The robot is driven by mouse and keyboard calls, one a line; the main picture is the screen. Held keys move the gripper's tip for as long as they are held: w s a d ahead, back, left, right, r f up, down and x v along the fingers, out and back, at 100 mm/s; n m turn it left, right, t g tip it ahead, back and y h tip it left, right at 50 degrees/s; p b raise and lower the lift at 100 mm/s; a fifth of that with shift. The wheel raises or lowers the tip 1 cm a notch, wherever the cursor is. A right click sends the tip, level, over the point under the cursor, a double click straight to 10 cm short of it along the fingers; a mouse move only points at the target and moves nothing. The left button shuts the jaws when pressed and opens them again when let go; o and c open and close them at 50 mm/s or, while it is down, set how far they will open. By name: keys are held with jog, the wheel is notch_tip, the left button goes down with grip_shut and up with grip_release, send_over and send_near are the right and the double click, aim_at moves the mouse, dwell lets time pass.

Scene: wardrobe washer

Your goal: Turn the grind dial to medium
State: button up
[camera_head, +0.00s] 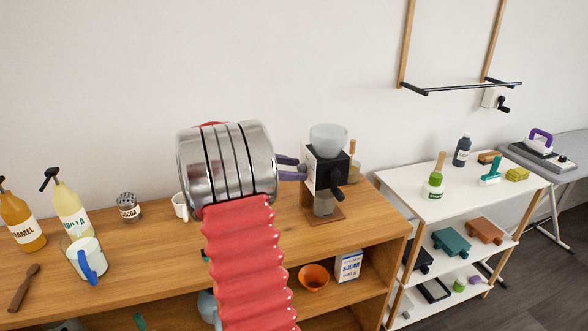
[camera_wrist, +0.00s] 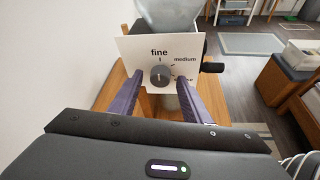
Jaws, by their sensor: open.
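The grinder (camera_head: 328,165) stands on the wooden counter, with a clear hopper on top and a black body. In the wrist view, its white dial plate (camera_wrist: 136,50) reads "fine" at the top and "medium" at upper right; a third label at right is partly hidden by a finger. The grey round grind dial (camera_wrist: 160,76) has a light mark that looks about upright, toward "fine". My gripper (camera_wrist: 160,80) is open, its purple fingers on either side of the dial. Contact cannot be told. In the head view my gripper (camera_head: 298,169) reaches the grinder's left side; the dial is hidden.
A dark crank handle (camera_wrist: 213,67) sticks out to the right of the grinder. A white cup (camera_head: 180,206), cocoa shaker (camera_head: 128,207) and syrup bottles (camera_head: 70,210) stand left on the counter (camera_head: 150,250). A white shelf unit (camera_head: 405,187) stands right.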

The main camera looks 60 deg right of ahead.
jog(key=shift+c, duration=0.2)
jog(key=c, duration=0.9)
jog(key=shift+d, duration=0.25)
jog(key=shift+c, duration=0.5)
jog(key=shift+a, duration=0.15)
jog(key=shift+a+h, duration=0.1)
jog(key=shift+h, duration=0.2)
jog(key=m, duration=0.1)
jog(key=m+t+h, duration=0.1)
jog(key=m, duration=0.1)
jog(key=shift+s+a+f+m+h, duration=0.1)
jog(key=shift+a+m+h, duration=0.05)
jog(key=shift+m+h, duration=0.15)
jog(key=m+h, duration=0.2)
jog(key=m, duration=0.3)
jog(key=shift+s+f+t+h, duration=0.1)
jog(key=shift+f+t+h, duration=0.25)
jog(key=shift+t+h, duration=0.05)
